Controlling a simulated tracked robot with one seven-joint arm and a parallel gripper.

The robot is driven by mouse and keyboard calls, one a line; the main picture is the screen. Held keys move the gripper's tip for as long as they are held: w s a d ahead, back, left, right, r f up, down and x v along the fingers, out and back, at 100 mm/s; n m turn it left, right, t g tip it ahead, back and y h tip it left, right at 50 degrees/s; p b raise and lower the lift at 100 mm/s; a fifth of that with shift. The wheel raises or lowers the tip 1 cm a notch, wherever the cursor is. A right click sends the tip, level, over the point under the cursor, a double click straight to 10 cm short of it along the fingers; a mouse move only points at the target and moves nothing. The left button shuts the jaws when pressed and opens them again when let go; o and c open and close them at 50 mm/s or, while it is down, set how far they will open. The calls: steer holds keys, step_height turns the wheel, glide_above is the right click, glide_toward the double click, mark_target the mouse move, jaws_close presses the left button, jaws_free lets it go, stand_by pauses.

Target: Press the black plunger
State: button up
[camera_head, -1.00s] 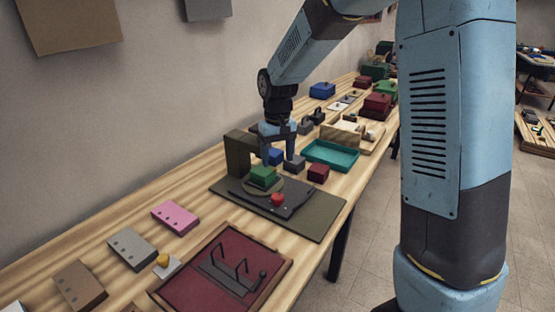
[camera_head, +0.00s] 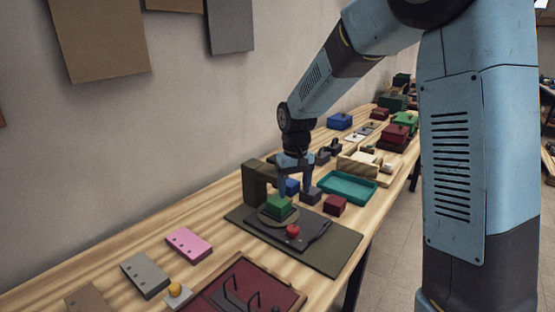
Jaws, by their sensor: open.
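I cannot clearly make out a black plunger; my gripper hides part of the press. The press has a dark olive upright frame (camera_head: 256,184) on a flat olive base (camera_head: 335,250). In front of the frame, a green block (camera_head: 279,206) sits on a round disc over a dark plate (camera_head: 312,238). A red knob (camera_head: 292,231) stands on that plate. My gripper (camera_head: 295,187) is open and points down beside the frame's top, above and just behind the green block in the picture. No object shows held in it. Whether its fingers touch the press cannot be told.
Blue, grey and dark red blocks (camera_head: 335,205) stand close behind the press. A teal tray (camera_head: 348,188) lies beyond them. In front are a pink block (camera_head: 188,245), a grey block (camera_head: 145,275), a yellow knob (camera_head: 175,290) and a dark red tray (camera_head: 245,290).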

steer(key=shift+c, duration=0.4)
steer(key=shift+d+r, duration=0.15)
steer(key=shift+r, duration=0.05)
steer(key=shift+c, duration=0.8)
steer(key=s+d+r, duration=0.3)
steer(key=s+d+r+m+t, duration=0.1)
steer(key=s+d+r, duration=0.2)
steer(key=r, duration=0.1)
steer(key=s+d+r+t, duration=0.1)
steer(key=s+d+r, duration=0.2)
steer(key=r, duration=0.1)
steer(key=shift+s+d, duration=0.1)
steer(key=shift+d, duration=0.1)
jaws_close()
steer(key=s+d+r+m+t, duration=0.1)
steer(key=s+d, duration=0.3)
steer(key=s, duration=0.4)
steer(key=s+d+r+m+t, duration=0.1)
steer(key=s+d+r+t, duration=0.1)
steer(key=s, duration=0.7)
steer(key=shift+d+r+m+t, duration=0.3)
steer(key=shift+d+r, duration=0.45)
steer(key=shift+d, duration=0.45)
steer(key=shift+s, duration=0.2)
